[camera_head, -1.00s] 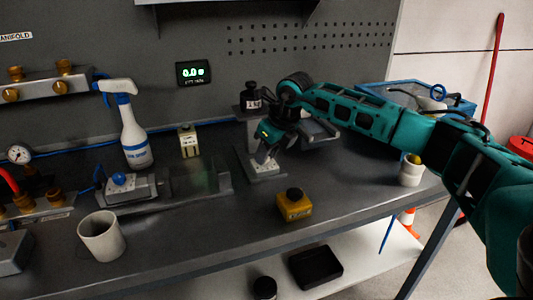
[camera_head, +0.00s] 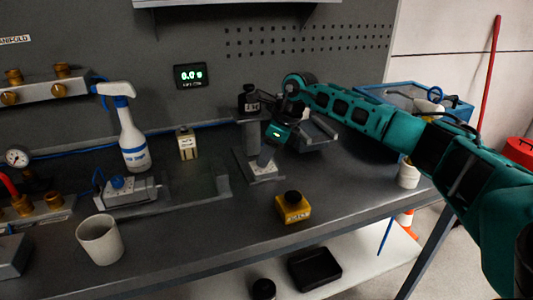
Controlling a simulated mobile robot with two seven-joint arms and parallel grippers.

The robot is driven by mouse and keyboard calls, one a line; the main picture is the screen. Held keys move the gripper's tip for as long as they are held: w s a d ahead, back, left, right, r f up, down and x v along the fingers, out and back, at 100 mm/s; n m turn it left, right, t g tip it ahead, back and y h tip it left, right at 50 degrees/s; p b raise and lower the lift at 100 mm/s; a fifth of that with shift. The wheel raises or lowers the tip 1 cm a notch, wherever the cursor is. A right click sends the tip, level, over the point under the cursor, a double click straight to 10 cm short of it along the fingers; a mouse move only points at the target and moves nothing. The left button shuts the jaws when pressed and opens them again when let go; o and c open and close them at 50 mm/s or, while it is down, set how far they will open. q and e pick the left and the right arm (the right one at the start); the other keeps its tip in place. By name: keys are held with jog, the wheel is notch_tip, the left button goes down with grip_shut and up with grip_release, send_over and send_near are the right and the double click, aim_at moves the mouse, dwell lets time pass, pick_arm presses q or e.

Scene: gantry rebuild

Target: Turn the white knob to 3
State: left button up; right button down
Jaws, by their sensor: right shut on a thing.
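A small light-grey block with a pale dial plate (camera_head: 264,174) stands on the bench at the foot of a dark stand, below the wall display. My right gripper (camera_head: 265,160) points down onto the top of this block and is shut there. The white knob itself is hidden by the fingers, and its pointer and the numbers cannot be read. My left gripper is not in view.
A wall display (camera_head: 190,76) reads about 0.0. A yellow block with a black top (camera_head: 293,207) sits in front of the gripper. A spray bottle (camera_head: 130,135), a white cup (camera_head: 100,240) and a blue-knobbed fixture (camera_head: 118,190) stand left.

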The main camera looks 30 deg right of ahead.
jog(key=c, duration=0.8)
grip_release()
jog(key=shift+c, duration=0.2)
jog(key=v, duration=1.3)
jog(key=shift+w, duration=0.1)
